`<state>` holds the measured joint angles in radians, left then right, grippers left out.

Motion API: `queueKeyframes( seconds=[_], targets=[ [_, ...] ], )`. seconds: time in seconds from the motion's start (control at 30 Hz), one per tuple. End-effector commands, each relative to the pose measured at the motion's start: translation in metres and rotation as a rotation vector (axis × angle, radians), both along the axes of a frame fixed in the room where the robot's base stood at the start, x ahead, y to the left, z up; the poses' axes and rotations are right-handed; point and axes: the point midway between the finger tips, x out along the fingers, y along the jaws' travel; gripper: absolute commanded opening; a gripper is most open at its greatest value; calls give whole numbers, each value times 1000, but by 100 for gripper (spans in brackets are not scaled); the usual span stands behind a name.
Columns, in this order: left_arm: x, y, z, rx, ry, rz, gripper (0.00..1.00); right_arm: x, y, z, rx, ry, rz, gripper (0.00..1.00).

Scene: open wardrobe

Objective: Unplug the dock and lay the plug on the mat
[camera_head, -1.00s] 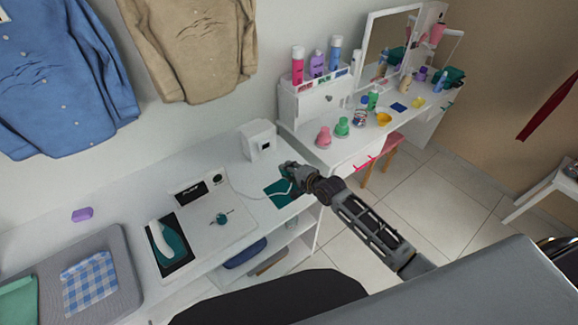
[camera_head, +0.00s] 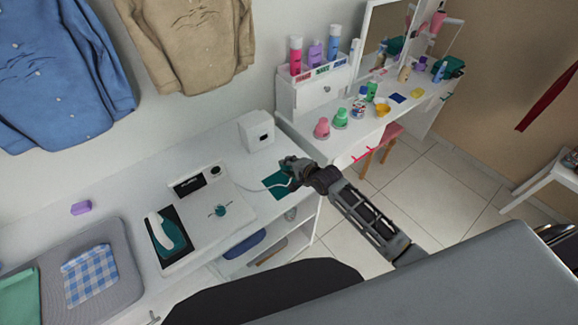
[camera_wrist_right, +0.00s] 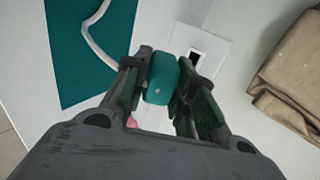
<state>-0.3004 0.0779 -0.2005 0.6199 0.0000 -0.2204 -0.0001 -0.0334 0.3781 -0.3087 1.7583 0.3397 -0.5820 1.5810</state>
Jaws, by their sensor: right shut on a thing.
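My right gripper (camera_head: 289,166) is at the right end of the white counter, over or beside the teal mat (camera_head: 278,189). In the right wrist view, my right gripper (camera_wrist_right: 163,72) is shut on a teal plug (camera_wrist_right: 163,82), its fingers on both sides. A white cable (camera_wrist_right: 92,38) crosses the mat (camera_wrist_right: 72,62) in that view and passes behind a finger. In the head view the plug is hidden by the gripper. The dock (camera_head: 208,212), a white station with a dark front panel, stands left of the mat. My left gripper is not in view.
A white cube-shaped box (camera_head: 257,131) with a dark opening stands behind the mat. A teal-and-white iron (camera_head: 165,232) rests left, near a grey pad with a checked cloth (camera_head: 90,270). A vanity with bottles stands to the right.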

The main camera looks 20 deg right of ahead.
Motion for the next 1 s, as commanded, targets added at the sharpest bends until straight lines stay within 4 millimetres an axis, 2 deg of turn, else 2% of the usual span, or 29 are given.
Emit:
queueKeyframes(
  seconds=[0.27,0.6,1.0],
  targets=[
    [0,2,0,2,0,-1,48,0,0,-5,0,0,0,0],
    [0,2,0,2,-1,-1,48,0,0,-23,0,0,0,0],
    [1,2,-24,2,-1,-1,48,0,0,-49,-2,-1,1,0]
  ],
)
